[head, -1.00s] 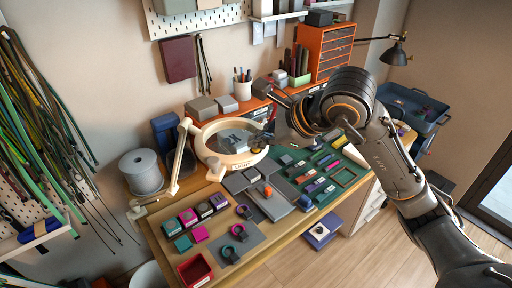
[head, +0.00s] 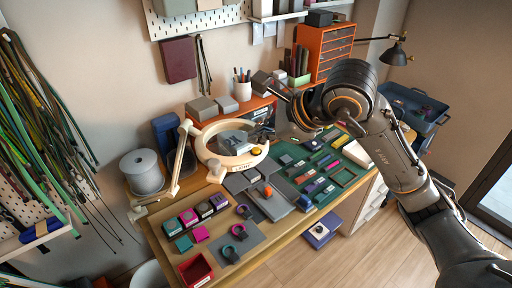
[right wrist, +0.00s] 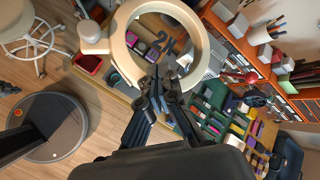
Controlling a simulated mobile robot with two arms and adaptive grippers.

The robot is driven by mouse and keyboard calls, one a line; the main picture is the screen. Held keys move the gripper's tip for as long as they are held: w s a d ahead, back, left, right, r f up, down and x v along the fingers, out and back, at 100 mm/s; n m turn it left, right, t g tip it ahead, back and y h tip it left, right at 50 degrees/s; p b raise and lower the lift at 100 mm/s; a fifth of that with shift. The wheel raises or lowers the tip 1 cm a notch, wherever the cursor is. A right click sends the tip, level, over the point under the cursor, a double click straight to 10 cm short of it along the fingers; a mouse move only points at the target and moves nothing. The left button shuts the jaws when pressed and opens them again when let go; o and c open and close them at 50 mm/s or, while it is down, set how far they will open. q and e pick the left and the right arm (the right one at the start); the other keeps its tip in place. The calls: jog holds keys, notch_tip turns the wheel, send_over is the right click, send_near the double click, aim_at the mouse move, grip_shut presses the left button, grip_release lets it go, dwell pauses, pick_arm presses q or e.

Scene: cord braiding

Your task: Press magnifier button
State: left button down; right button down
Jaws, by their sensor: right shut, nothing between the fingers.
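The magnifier is a cream ring (head: 207,157) on a jointed arm, above the workbench in the head view. A small round yellow button (head: 257,151) shows on the right part of its rim. Lettering on the front rim is too small to read surely. In the right wrist view the ring (right wrist: 121,55) is seen close up, with a "2X" marking inside it. My right gripper (right wrist: 158,78) is shut and empty; its fingertips overlap the ring's lower edge in that view, and I cannot tell whether they touch it. My left gripper is not in view.
A wooden workbench carries a green tray of small parts (head: 348,176), a grey mat (head: 234,244) and a red box (head: 196,270). A grey spool (head: 142,171) stands at left. An orange drawer cabinet (head: 321,54) stands at the back. Free floor lies right.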

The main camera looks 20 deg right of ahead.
aim_at(259, 154)
jog(key=shift+r+p, duration=1.45)
jog(key=shift+r, duration=1.05)
jog(key=shift+f, duration=0.1)
